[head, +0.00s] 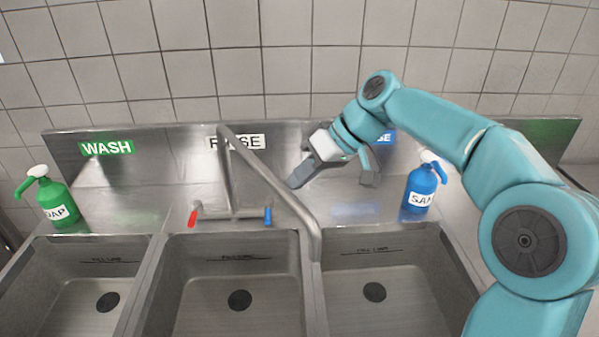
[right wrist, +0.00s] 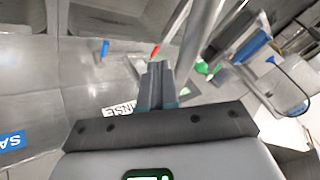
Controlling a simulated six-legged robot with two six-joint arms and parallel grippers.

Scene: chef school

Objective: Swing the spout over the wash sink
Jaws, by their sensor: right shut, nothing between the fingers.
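The grey metal spout (head: 275,178) rises from the faucet at the back of the middle sink and slopes down to the right. Its end hangs over the divider between the middle and right sinks. The wash sink (head: 45,270) is the left basin, below the green WASH label (head: 106,148). My right gripper (head: 294,182) is shut and empty, just right of the spout in the head view; I cannot tell whether they touch. In the right wrist view its closed fingers (right wrist: 160,72) point toward the spout (right wrist: 200,35). My left gripper is not in view.
Red (head: 194,213) and blue (head: 268,215) handles flank the faucet base. A green soap bottle (head: 56,205) stands at the left and a blue bottle (head: 420,190) at the right. The tiled wall and metal backsplash (head: 180,160) stand close behind. Space above the wash sink is clear.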

